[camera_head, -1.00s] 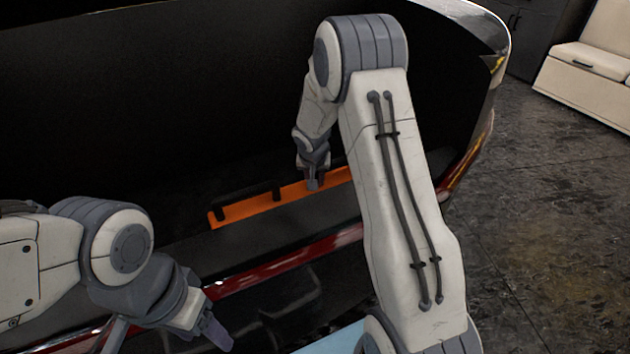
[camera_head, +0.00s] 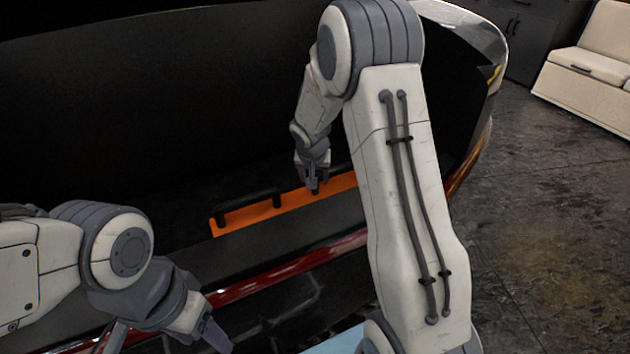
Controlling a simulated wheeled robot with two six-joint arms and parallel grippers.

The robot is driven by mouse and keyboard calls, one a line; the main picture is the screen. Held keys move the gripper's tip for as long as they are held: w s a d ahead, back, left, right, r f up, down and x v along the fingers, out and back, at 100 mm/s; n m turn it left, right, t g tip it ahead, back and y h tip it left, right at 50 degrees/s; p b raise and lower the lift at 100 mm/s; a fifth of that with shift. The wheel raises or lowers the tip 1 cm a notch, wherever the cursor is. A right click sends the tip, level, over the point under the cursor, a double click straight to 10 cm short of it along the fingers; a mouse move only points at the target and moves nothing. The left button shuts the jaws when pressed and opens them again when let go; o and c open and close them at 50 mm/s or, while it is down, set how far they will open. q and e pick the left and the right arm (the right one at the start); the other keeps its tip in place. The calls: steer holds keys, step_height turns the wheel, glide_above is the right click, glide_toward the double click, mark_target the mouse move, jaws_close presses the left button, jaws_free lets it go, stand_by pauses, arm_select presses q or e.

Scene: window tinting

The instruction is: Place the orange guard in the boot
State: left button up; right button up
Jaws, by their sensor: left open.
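The long orange guard (camera_head: 292,199) lies inside the dark boot (camera_head: 290,230), just behind the sill. A black handle-like bar runs along its top left part, and its right end is hidden behind my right arm. My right gripper (camera_head: 314,188) points down at the middle of the guard, its fingertips overlapping the guard's upper edge in the view. It is small and dark, so I cannot tell if its fingers are apart or touching the guard. My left gripper (camera_head: 213,335) is open and empty at the lower left, outside the boot and well away from the guard.
The boot's red-trimmed edge (camera_head: 290,267) crosses in front of the guard. The car's rear corner (camera_head: 480,150) curves on the right. Dark floor (camera_head: 550,220) is clear to the right, with a cream bench (camera_head: 590,75) at the back.

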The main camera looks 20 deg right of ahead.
steer(key=p+v, duration=0.1)
steer(key=v, duration=0.6)
